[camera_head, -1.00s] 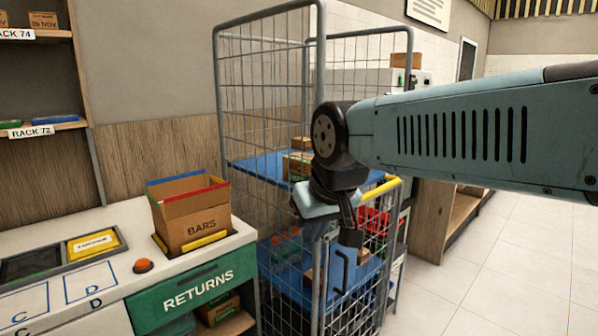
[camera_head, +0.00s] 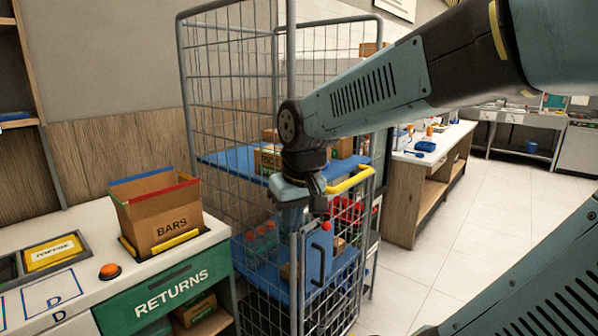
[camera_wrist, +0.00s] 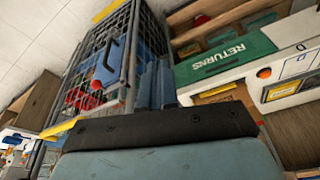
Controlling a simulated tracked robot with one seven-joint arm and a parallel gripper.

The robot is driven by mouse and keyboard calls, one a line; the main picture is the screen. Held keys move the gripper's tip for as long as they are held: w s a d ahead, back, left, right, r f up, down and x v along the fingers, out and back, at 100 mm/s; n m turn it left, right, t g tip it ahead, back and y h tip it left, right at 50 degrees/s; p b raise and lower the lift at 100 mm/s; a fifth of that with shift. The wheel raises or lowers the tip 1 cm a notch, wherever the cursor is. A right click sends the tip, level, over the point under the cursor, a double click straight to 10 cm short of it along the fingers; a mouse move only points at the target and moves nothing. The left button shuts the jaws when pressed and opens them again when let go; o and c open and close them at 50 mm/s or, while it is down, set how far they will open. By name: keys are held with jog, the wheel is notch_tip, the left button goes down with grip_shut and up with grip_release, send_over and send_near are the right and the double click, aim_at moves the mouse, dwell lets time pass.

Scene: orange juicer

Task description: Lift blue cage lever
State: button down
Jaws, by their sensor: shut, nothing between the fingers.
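The roll cage's blue latch plate (camera_head: 318,256) is on the upright front gate. In the wrist view the plate (camera_wrist: 107,58) and the red knob (camera_wrist: 96,85) show at upper left, tilted. My gripper (camera_head: 293,222) points down just left of and above the plate in the head view, close to the gate's top edge. Its fingers (camera_wrist: 154,84) are shut and empty, apart from the lever in the wrist view. Depth between fingertips and gate is hard to judge.
The wire cage (camera_head: 235,95) has blue shelves with boxes and red goods inside. A yellow bar (camera_head: 348,181) tops the gate near my wrist. The returns counter (camera_head: 75,300) with a BARS box (camera_head: 160,215) stands at left. Open tiled floor (camera_head: 440,240) lies at right.

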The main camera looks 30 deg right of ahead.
jog(key=w+d+f+g+h, duration=0.9)
jog(key=w+d+f, duration=0.1)
jog(key=w+f, duration=0.35)
jog(key=w+a+r+h, duration=0.3)
jog(key=a+r+h, duration=0.2)
jog(key=r, duration=0.2)
jog(key=w+a+r+t+h, duration=0.1)
jog(key=w+a+r+h, duration=0.2)
jog(key=a+r+h, duration=0.2)
notch_tip(320, 180, up, 3)
jog(key=shift+w+f+h, duration=0.1)
jog(key=shift+w+h, duration=0.05)
jog(key=shift+h, duration=0.25)
jog(key=shift+d, duration=0.1)
jog(key=s+x, duration=0.2)
jog(key=x, duration=1)
jog(key=shift+s+r, duration=0.35)
jog(key=shift+s, duration=0.15)
